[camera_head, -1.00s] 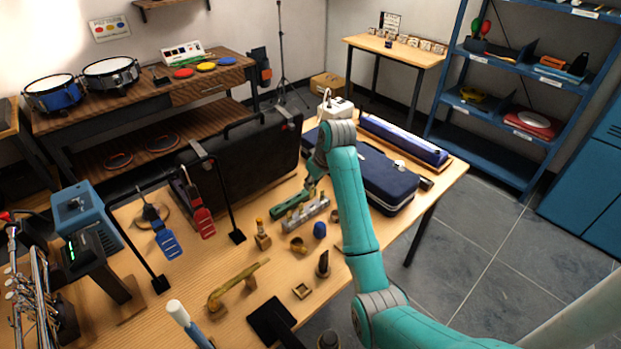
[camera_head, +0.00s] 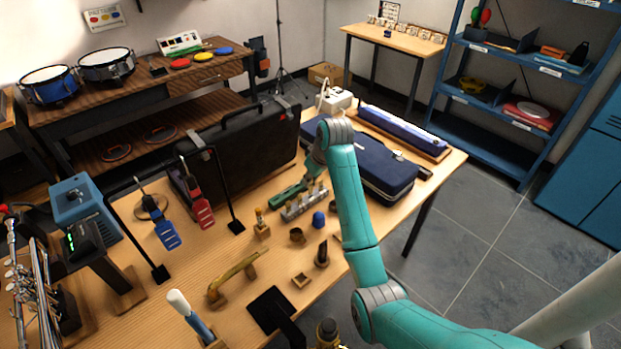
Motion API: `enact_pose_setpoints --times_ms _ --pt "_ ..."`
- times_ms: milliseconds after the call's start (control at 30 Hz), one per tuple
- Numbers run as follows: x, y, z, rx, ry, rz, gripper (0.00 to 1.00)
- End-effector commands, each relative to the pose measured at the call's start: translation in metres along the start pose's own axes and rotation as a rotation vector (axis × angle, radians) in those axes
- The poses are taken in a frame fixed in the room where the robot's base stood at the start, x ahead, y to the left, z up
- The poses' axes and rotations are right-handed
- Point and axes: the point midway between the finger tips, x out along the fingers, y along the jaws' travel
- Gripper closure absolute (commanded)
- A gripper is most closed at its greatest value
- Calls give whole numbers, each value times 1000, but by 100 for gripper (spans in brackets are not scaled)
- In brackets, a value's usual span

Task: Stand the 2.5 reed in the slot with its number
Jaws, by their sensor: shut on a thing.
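The reed rack (camera_head: 306,203) is a small grey block on the wooden table, with several tan reeds standing along it. The slot numbers are too small to read. My green gripper (camera_head: 275,203) is low over the table, just left of and behind the rack. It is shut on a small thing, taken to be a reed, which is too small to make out. I cannot tell which number it bears, or whether it touches the rack.
A blue case (camera_head: 385,172) lies right of my arm. A blue cap (camera_head: 319,220), a small cup (camera_head: 297,235) and a cork-topped block (camera_head: 261,226) sit in front.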

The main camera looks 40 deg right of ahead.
Motion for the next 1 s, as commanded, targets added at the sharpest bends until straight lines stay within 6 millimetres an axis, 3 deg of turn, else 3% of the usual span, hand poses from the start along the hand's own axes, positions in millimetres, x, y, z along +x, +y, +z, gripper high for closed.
enact_pose_setpoints --times_ms 1000 --pt "7 0 3 -1 -1 2 94"
